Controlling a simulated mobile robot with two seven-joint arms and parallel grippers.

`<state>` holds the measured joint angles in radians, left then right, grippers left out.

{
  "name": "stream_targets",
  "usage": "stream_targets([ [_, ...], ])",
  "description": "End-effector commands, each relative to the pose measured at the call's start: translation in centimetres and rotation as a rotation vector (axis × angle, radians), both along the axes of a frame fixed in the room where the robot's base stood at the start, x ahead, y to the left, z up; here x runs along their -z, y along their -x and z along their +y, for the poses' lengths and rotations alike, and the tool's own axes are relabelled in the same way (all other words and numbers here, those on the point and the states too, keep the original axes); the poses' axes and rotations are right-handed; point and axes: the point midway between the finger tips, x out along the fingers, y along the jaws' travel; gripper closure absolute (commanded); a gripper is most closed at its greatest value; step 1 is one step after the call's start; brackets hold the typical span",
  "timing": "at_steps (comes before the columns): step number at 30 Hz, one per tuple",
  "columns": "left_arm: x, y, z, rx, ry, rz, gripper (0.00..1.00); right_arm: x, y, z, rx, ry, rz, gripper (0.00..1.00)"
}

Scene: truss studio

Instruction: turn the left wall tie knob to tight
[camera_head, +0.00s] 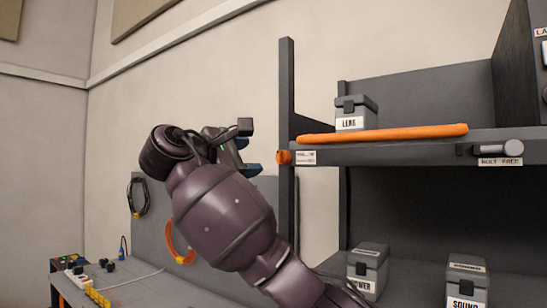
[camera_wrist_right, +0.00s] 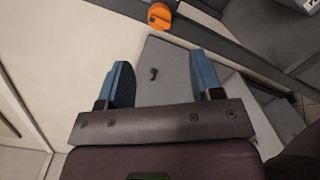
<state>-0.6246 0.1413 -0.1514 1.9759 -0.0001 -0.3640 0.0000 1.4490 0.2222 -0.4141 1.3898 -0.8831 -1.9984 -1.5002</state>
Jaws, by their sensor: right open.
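The left wall tie knob (camera_head: 284,157) is a small orange knob on the dark upright at the left end of the shelf. A small white label sits just right of it, too small to read. In the right wrist view the orange knob (camera_wrist_right: 160,16) is at the top, beyond the fingertips. My right gripper (camera_head: 248,157) is left of the knob and apart from it. Its two blue fingers (camera_wrist_right: 161,78) are spread with nothing between them. My left gripper is not in view.
An orange strip (camera_head: 383,134) lies along the shelf edge, with a grey labelled box (camera_head: 355,113) behind it. A grey knob (camera_head: 512,147) with a "BOLT FREE" label is at right. Grey boxes (camera_head: 367,270) stand below. A coiled orange cable (camera_head: 178,243) hangs left of my arm.

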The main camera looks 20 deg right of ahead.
Motion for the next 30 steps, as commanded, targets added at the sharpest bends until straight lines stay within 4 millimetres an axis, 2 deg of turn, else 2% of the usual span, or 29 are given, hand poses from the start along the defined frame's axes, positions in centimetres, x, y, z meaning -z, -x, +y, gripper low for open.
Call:
stream_targets([
  [6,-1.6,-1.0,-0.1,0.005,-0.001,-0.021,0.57,-0.2,-2.0,-3.3,0.003,-0.001,0.001,0.40],
  [15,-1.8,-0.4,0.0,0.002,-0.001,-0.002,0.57,-0.2,-4.3,-6.9,0.001,-0.001,0.000,0.40],
  [21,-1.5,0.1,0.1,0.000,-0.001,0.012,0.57,-0.1,-4.9,-7.9,0.000,-0.001,-0.002,0.40],
  [30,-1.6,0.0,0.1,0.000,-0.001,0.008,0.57,0.0,-5.0,-8.0,-0.001,-0.001,-0.003,0.40],
])
